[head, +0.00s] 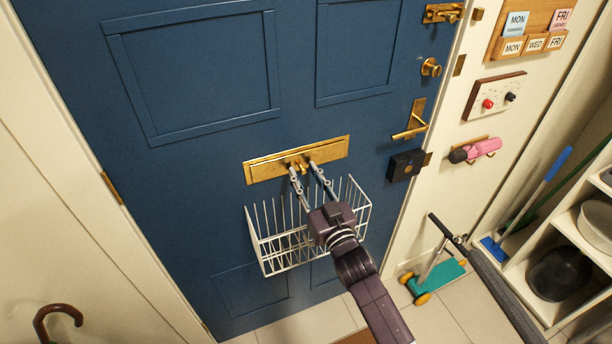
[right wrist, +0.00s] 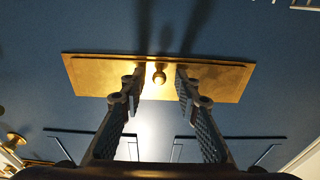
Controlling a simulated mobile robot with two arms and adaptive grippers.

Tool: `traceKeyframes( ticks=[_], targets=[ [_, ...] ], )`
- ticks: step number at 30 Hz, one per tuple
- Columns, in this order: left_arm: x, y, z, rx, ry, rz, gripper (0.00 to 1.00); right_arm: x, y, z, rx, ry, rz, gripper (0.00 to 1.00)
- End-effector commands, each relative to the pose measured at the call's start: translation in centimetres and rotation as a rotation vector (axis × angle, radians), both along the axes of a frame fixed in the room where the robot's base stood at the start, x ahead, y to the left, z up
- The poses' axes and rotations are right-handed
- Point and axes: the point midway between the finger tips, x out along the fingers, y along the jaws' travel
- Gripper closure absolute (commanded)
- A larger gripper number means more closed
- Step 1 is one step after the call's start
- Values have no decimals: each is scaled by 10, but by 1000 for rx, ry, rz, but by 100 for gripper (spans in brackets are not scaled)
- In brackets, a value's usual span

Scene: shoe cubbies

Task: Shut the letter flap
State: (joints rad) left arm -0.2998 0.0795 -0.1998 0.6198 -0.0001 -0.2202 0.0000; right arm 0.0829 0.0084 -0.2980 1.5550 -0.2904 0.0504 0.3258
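The brass letter flap (head: 297,160) is set in the middle of the blue door (head: 200,110). It looks flat against its plate, though I cannot tell if it is fully shut. In the right wrist view the letter flap (right wrist: 100,75) lies straight ahead, with a round brass knob (right wrist: 159,76) at its centre. My right gripper (head: 303,166) is at the flap, its two fingers apart on either side of the knob. In the right wrist view my right gripper (right wrist: 156,80) is open, with a gap on each side of the knob. My left gripper is not in view.
A white wire basket (head: 262,240) hangs on the door below the flap, under my right arm. To the right are a brass door handle (head: 410,130), a black lock box (head: 403,165) and a teal scooter (head: 437,276) on the floor. Shelves (head: 545,290) stand at the far right.

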Motion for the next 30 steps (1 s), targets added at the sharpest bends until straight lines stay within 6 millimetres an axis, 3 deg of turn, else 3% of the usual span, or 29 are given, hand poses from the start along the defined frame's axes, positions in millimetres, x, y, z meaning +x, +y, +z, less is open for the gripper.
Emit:
traceKeyframes(
  ticks=[11, 24, 30],
  targets=[
    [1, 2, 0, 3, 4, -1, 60, -10, -4, -2, -1, 2, -1, 71],
    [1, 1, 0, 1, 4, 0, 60, -91, -29, -11, -2, 2, 0, 71],
    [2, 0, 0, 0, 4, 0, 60, -111, -36, -12, 0, -1, 0, 71]
  ],
)
